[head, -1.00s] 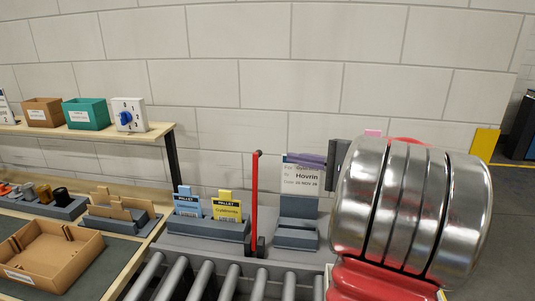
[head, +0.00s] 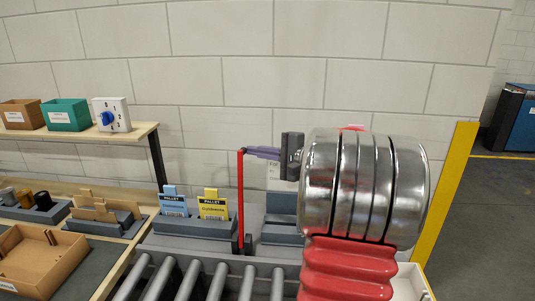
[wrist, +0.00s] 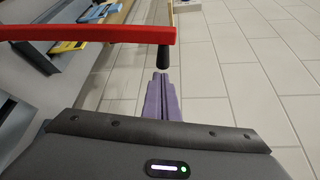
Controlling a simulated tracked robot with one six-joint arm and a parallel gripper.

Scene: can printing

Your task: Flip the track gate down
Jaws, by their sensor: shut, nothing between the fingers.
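The track gate (head: 240,205) is a thin red bar standing upright behind the roller track, with a dark hinge block at its foot. In the wrist view the red bar (wrist: 90,33) crosses the top left and ends in a black knob (wrist: 163,56). My gripper (head: 249,152) has purple fingers, shut and empty, pointing left at the top of the bar. In the wrist view the gripper fingertips (wrist: 161,77) lie just below the knob. I cannot tell whether they touch it.
The grey roller track (head: 200,280) is in front of the gate. A card holder (head: 195,229) with blue and yellow pallet cards stands left of it. A brown tray (head: 40,262) and a shelf (head: 80,136) are further left. A yellow post (head: 447,190) stands right.

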